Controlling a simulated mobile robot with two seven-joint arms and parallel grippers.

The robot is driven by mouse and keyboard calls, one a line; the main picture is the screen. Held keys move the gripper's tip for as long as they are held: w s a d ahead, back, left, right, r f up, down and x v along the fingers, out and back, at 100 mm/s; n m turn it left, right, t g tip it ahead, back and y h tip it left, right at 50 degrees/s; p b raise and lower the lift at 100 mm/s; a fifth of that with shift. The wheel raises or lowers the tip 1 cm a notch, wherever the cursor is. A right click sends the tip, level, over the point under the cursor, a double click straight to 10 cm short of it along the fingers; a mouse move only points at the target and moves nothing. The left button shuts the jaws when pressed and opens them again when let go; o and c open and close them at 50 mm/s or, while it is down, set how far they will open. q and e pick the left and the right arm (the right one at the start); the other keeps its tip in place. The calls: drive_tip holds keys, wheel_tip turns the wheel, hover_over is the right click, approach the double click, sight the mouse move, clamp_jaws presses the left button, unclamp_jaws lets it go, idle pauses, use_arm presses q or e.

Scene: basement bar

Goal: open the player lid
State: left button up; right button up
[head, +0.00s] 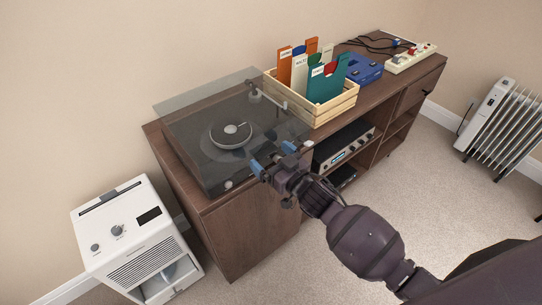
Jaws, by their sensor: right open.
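The record player (213,182) sits on the left end of the brown cabinet. Its clear smoky lid (180,110) shows over the platter; its back part stands up behind, and I cannot tell exactly how far it is raised. A grey disc lies on the platter. My right gripper (273,158) is open at the player's front right corner, its blue-tipped fingers spread near the lid's edge. I cannot tell whether a finger touches the lid. My left gripper is not in view.
A wooden crate (335,111) with colored record dividers stands right of the player. A blue box (363,70) and a power strip (411,59) lie farther right. An amplifier (343,148) sits on the shelf below. A white dehumidifier (137,240) stands at left, a radiator (496,120) at right.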

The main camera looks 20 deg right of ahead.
drive_tip(key=shift+w+a, duration=0.1)
drive_tip(key=shift+w, duration=0.15)
drive_tip(key=shift+c, duration=0.5)
